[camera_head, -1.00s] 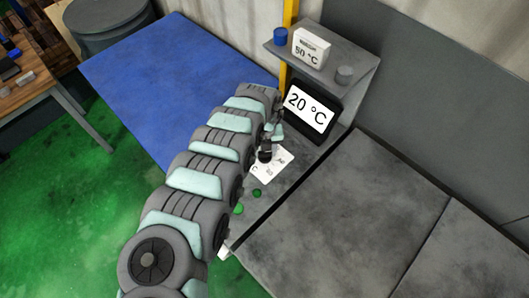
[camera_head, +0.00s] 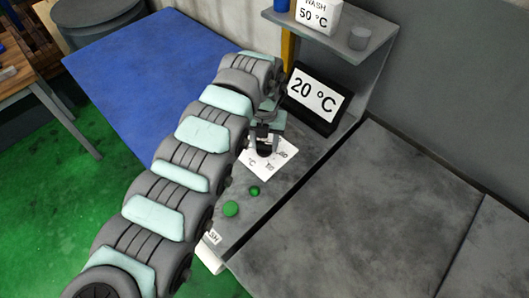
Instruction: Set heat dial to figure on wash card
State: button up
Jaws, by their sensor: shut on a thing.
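The heat dial (camera_head: 264,149) is a small dark knob on a white scale plate (camera_head: 283,166) marked with °C and figures too small to read surely. My gripper (camera_head: 266,138) is above the plate and shut on the dial; the arm hides part of both. The display (camera_head: 318,98) behind reads 20 °C. The wash card (camera_head: 318,14) is a white block on the shelf at the top and reads WASH 50 °C. Its top is cut off by the picture edge.
Two green buttons (camera_head: 231,208) sit on the grey panel in front of the dial. A blue table (camera_head: 140,70) lies left; the grey worktop (camera_head: 370,200) at right is clear.

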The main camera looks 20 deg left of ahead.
jog(key=shift+f+m+b, duration=0.25)
jog(key=shift+m+b, duration=0.05)
jog(key=shift+b, duration=1.6)
jog(key=shift+r+b, duration=0.2)
jog(key=shift+b, duration=0.15)
jog(key=o, duration=1.3)
jog(key=shift+r, duration=0.1)
notch_tip(320, 180, up, 11)
jog(key=shift+f+p, duration=0.15)
jog(key=shift+p, duration=0.85)
